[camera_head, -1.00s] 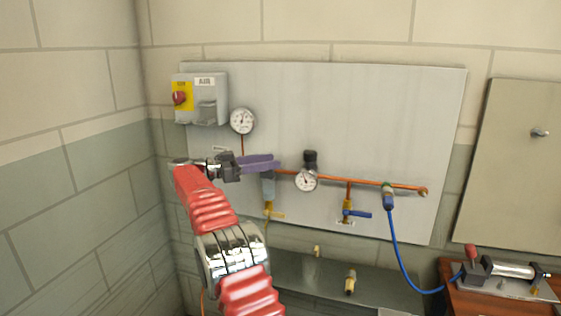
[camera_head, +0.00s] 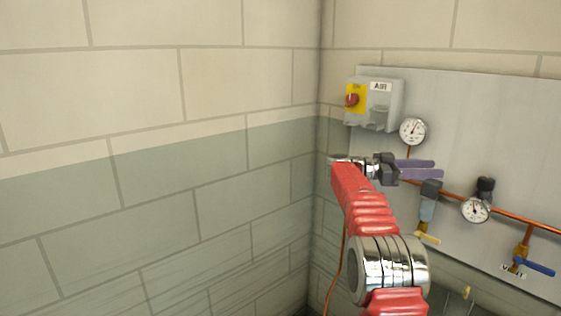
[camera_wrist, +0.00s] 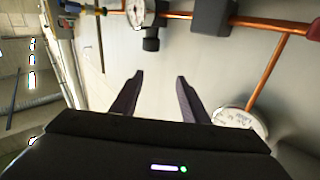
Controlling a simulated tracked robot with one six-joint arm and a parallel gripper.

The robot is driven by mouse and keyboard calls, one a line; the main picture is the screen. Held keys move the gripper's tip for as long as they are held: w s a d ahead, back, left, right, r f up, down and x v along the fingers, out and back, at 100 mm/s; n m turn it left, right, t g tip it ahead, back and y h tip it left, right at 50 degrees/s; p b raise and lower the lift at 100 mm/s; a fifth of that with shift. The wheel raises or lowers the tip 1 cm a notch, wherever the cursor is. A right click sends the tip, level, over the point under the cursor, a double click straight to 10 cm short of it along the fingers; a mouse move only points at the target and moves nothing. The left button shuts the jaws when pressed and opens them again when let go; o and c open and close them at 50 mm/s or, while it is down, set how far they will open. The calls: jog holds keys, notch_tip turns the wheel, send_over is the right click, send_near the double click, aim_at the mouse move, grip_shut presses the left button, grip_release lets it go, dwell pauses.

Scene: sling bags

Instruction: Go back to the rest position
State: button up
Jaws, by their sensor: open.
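My gripper (camera_head: 438,168) is at the end of my red and silver arm, in front of the grey panel (camera_head: 450,105) on the wall. Its two purple-grey fingers point right in the head view. In the wrist view the fingers (camera_wrist: 160,77) stand apart with nothing between them, so my gripper is open and empty. The fingers appear just above the orange pipe in the head view. Whether they touch it cannot be told.
The panel carries a switch box (camera_head: 375,103) with a red knob, an upper gauge (camera_head: 412,131), a lower gauge (camera_head: 475,210), a copper pipe (camera_head: 512,217) and a blue-handled valve (camera_head: 538,268). A bare block wall (camera_head: 150,200) fills the left.

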jog(key=w+a+r+n+t, duration=0.3)
jog(key=r+n+t, duration=0.1)
jog(key=r+t, duration=0.45)
jog(key=w+a+r+n+t, duration=0.2)
jog(key=a+r+n+t, duration=0.15)
jog(key=r+t, duration=0.45)
jog(key=s+a+n+t+y, duration=0.3)
jog(key=a+n+y, duration=0.2)
jog(key=a+y, duration=0.25)
jog(key=s+a+n+t+y, duration=0.2)
jog(key=a+n+y, duration=0.35)
jog(key=a, duration=0.25)
jog(key=s+a+f+n+g+y, duration=0.1)
jog(key=s+a+f+g+y, duration=0.2)
jog(key=s+a+f, duration=0.35)
jog(key=s+a+f+n+g+y, duration=0.2)
jog(key=s+a+f+y, duration=0.15)
jog(key=s+f, duration=0.5)
jog(key=s+d+f+g, duration=0.1)
jog(key=s+f+g, duration=0.3)
jog(key=s+f, duration=0.5)
jog(key=s+d+f+g+h, duration=0.1)
jog(key=s+f+g, duration=0.3)
jog(key=s+f, duration=0.5)
jog(key=s, duration=0.8)
jog(key=shift+s+d+f+m, duration=0.15)
jog(key=shift+s+f+m, duration=0.1)
jog(key=shift+f+m, duration=0.1)
